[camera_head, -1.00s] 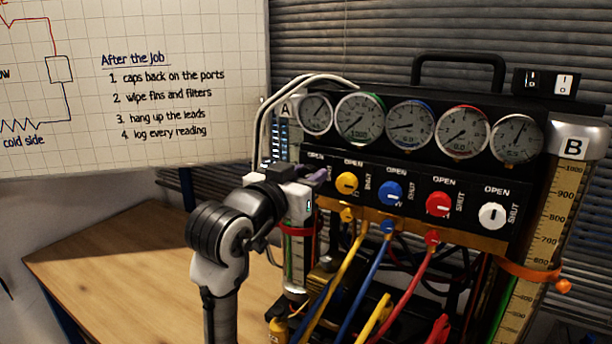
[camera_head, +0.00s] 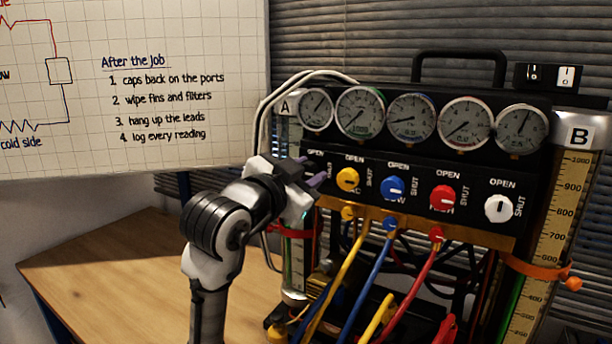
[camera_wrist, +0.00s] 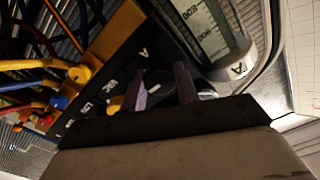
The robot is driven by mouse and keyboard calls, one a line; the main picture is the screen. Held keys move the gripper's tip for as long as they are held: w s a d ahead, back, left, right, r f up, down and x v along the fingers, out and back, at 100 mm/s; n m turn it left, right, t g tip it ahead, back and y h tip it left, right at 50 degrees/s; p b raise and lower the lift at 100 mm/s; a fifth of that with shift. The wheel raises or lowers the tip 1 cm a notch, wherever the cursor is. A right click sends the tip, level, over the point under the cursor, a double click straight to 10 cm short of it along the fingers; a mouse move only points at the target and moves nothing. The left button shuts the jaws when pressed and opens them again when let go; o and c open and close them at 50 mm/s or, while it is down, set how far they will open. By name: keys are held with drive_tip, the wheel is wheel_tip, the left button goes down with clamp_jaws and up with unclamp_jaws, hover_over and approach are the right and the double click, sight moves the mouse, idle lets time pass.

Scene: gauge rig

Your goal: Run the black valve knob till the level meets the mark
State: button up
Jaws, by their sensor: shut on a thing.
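The black valve knob (camera_wrist: 157,84) shows in the wrist view with a white pointer line, between the two purple fingers of my gripper (camera_wrist: 163,86). My gripper is shut on it. In the head view my gripper (camera_head: 316,174) reaches the left end of the valve row, and it hides the knob there. Gauge tube A (camera_head: 289,131) stands behind my arm, with an orange-red band (camera_head: 296,233) round it. Some green shows low in it, but I cannot read its level. Its scale (camera_wrist: 200,30) also shows in the wrist view.
Yellow (camera_head: 347,179), blue (camera_head: 392,188), red (camera_head: 443,198) and white (camera_head: 498,208) knobs run to the right. Coloured hoses (camera_head: 362,270) hang below. Tube B (camera_head: 560,215) with an orange clamp (camera_head: 535,270) stands at right. The wooden bench (camera_head: 110,270) is clear at left.

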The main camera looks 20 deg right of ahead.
drive_tip(key=o, duration=1)
drive_tip(key=shift+c, duration=0.2)
drive_tip(key=b+v, duration=0.3)
drive_tip(key=v, duration=1.1)
drive_tip(key=shift+r, duration=0.1)
